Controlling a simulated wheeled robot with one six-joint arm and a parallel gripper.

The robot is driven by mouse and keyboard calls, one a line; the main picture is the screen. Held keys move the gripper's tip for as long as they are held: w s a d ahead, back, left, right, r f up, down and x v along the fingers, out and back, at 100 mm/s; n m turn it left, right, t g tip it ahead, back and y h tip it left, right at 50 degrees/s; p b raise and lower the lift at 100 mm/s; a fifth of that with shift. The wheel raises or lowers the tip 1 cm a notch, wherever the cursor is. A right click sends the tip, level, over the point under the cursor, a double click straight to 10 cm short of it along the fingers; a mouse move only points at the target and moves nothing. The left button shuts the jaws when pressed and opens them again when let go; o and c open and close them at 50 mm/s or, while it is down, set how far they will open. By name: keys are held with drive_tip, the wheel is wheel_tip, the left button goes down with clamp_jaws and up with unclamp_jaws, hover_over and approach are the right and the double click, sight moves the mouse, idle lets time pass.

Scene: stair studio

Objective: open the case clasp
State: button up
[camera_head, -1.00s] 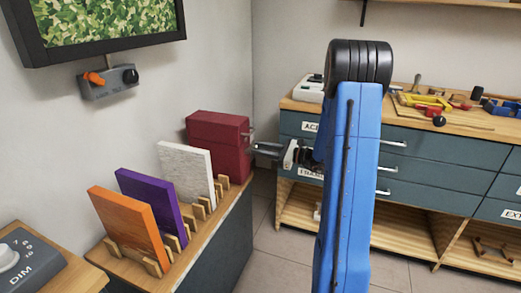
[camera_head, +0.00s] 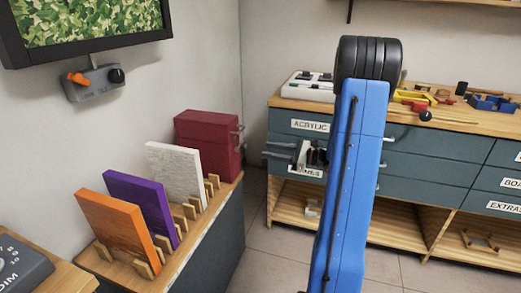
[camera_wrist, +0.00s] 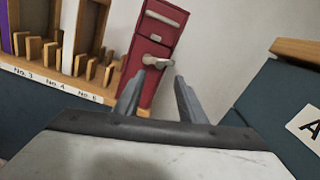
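The dark red case (camera_head: 205,147) stands upright at the far end of the wooden rack. Its silvery clasp (camera_head: 238,131) is on the narrow side facing my arm. In the wrist view, the case (camera_wrist: 150,45) is tilted and a pale metal lever of the clasp (camera_wrist: 157,62) shows just beyond the fingertips. My gripper (camera_head: 266,149) is to the right of the case and a little lower than the clasp, apart from it. In the wrist view, my gripper (camera_wrist: 160,75) is open and empty, its two fingers spread. Whether the clasp is fastened is unclear.
Orange (camera_head: 118,235), purple (camera_head: 143,207) and white (camera_head: 176,174) panels stand in slots on the rack. A drawer cabinet (camera_head: 420,165) is behind my arm, with tools on top. A control box (camera_head: 93,84) hangs on the left wall. Open floor lies between rack and cabinet.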

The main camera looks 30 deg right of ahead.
drive_tip(key=v, duration=0.8)
drive_tip(key=shift+s, duration=0.1)
idle(0.3)
drive_tip(key=s+a+r+n+g, duration=0.1)
drive_tip(key=s+a+n+g, duration=0.25)
drive_tip(key=a, duration=0.55)
drive_tip(key=s+a+r+n+g, duration=0.15)
drive_tip(key=a+n+g, duration=0.25)
drive_tip(key=a, duration=0.4)
drive_tip(key=s+a+n+g, duration=0.3)
drive_tip(key=s+a+n, duration=0.1)
drive_tip(key=a, duration=0.5)
drive_tip(key=s+a+r+n+h, duration=0.1)
drive_tip(key=s+a+n+h, duration=0.1)
drive_tip(key=s+n+h, duration=0.3)
drive_tip(key=s+a+r+n+t+h, duration=0.1)
drive_tip(key=s+a+n+h, duration=0.1)
drive_tip(key=s+n+h, duration=0.4)
drive_tip(key=shift+s+a+r+n, duration=0.25)
drive_tip(key=shift+s+n, duration=1.3)
drive_tip(key=shift+s, duration=1.7)
